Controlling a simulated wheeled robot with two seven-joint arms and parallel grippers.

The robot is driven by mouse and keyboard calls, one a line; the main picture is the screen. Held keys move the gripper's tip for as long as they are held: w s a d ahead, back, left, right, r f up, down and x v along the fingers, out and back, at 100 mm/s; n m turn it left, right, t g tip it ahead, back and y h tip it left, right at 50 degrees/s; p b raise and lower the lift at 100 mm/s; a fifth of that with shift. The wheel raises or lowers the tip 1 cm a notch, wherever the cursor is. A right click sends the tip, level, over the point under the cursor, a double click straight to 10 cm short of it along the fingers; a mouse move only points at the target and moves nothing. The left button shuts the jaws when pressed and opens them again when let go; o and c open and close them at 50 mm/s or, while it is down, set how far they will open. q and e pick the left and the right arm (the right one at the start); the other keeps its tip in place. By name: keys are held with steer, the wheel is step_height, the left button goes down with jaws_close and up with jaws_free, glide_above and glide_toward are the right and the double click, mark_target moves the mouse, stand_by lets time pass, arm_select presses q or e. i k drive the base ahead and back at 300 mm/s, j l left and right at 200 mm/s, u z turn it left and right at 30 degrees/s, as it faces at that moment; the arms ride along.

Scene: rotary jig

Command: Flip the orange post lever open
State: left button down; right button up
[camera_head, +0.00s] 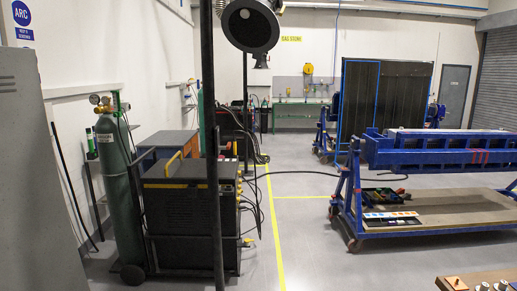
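I cannot make out an orange post lever in the head view. A small corner of a brown work surface (475,275) shows at the bottom right edge. On it stand a short tan-brown knob-like piece (453,282) and small whitish pieces (502,285), all cut by the frame edge. I cannot tell whether any of them belongs to the lever. Neither of my grippers is in view, so the relation to the lever is hidden.
A black welding unit (190,205) and a green gas cylinder (122,190) stand at the left. A dark pole (210,130) rises before them. A blue wheeled cart (430,228) with a flat deck is at the right. Grey floor (310,250) between is clear.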

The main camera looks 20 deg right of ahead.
mark_target(227, 147)
steer(key=i+l+z, duration=0.1)
steer(key=l, duration=0.35)
steer(key=i+l, duration=0.3)
steer(key=i+l+z, duration=0.15)
steer(key=l, duration=0.4)
steer(key=i+l+z, duration=0.15)
steer(key=i+l, duration=0.15)
steer(key=i, duration=1.15)
steer(key=i+l+z, duration=0.2)
steer(key=i, duration=1.25)
steer(key=j, duration=0.1)
